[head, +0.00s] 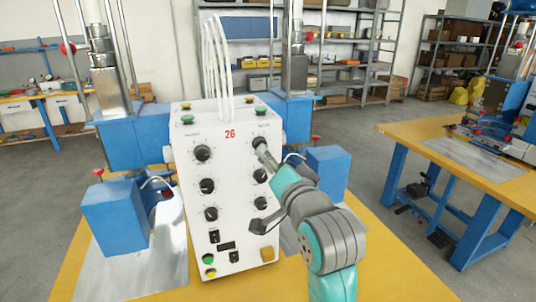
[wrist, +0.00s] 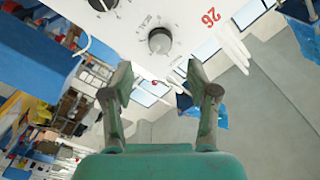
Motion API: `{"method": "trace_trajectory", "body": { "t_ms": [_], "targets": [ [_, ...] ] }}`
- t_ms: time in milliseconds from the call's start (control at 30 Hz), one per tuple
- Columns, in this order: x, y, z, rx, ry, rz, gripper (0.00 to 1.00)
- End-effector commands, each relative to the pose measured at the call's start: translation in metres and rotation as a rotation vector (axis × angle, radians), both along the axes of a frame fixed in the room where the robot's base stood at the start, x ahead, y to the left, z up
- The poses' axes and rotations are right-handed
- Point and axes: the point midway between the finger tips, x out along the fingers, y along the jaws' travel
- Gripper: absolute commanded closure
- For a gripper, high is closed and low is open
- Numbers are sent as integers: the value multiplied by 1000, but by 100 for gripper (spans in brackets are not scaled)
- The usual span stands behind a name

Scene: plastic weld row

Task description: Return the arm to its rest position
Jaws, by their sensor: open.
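My arm reaches up from the bottom of the head view, with my gripper (head: 262,150) in front of the upper right knob of a white control box. In the wrist view, my gripper (wrist: 160,80) has its two fingers spread apart with nothing between them. A black-and-silver knob (wrist: 160,40) on the white panel shows just beyond the fingertips. The control box (head: 230,185) is marked with a red 26 and carries two columns of knobs. In the head view, my gripper partly covers the upper right knob, and I cannot tell whether they touch.
The box stands on a yellow table (head: 70,270) between blue machine blocks (head: 115,215) and (head: 328,172). White cables (head: 215,60) rise from its top. Another yellow table (head: 490,170) stands at the right. Grey floor (head: 365,200) lies open between the tables. Shelves (head: 345,50) line the back.

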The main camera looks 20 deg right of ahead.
Motion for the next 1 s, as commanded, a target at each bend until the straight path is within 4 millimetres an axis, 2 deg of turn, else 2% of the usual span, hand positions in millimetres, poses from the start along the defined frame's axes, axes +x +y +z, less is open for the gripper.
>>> {"method": "trace_trajectory", "body": {
  "t_ms": [167,667,767,867,1000],
  "targets": [
    [-10,0,0,0,0,0,41],
    [-10,0,-4,-4,3,0,41],
    [-13,0,-20,-21,13,0,41],
    [-18,0,-48,-51,26,0,41],
    [-32,0,-94,-107,47,3,41]
  ]
}}
